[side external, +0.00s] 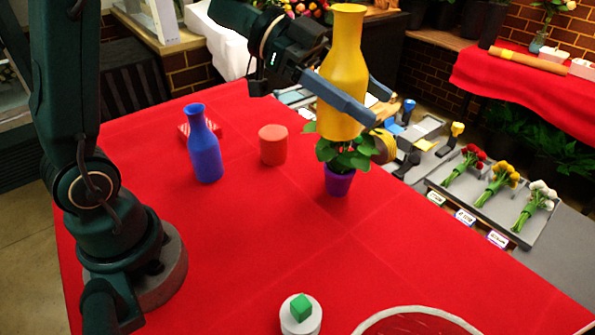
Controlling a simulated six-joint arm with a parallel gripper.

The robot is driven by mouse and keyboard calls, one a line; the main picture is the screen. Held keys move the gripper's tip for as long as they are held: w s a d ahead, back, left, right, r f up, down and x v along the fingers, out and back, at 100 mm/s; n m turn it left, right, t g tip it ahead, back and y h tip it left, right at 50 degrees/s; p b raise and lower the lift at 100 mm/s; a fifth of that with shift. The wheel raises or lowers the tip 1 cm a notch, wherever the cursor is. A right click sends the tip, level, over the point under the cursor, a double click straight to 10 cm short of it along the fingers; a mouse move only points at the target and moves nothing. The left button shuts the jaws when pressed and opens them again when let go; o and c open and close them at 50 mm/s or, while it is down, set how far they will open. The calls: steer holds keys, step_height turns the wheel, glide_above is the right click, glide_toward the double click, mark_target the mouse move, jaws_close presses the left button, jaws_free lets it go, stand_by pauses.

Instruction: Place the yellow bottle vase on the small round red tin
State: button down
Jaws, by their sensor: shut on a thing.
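The yellow bottle vase (342,75) is upright in the air at the upper middle of the side external view. My gripper (355,103) is shut on its body, with one finger across its near side. The small round red tin (273,145) stands on the red tablecloth, lower and to the left of the held vase in the picture. Nothing is on top of the tin. The vase appears in front of and above a potted plant; the exact gap between them cannot be told.
A blue bottle vase (204,145) stands left of the tin, with a red patterned item (200,131) behind it. A purple pot (339,182) with a leafy plant is right of the tin. A white tin (300,316) bearing a green cube (301,307) is at the front.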

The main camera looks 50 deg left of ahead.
mark_target(363, 65)
steer(key=r, duration=0.3)
steer(key=shift+w+a+r+t, duration=0.2)
steer(key=shift+w+a+t, duration=0.05)
steer(key=shift+a+t, duration=0.1)
steer(key=w+a+n+t+y, duration=0.2)
steer(key=a+n+t+y, duration=0.35)
steer(key=a, duration=0.55)
steer(key=w+a+n+t+y, duration=0.2)
steer(key=a+n+y, duration=0.55)
steer(key=a, duration=0.35)
steer(key=shift+h, duration=0.3)
steer(key=shift+s+a+f, duration=0.1)
steer(key=shift+f, duration=3.7)
steer(key=shift+s+a+f, duration=0.1)
steer(key=shift+f, duration=3.65)
steer(key=shift+f, duration=0.15)
jaws_free()
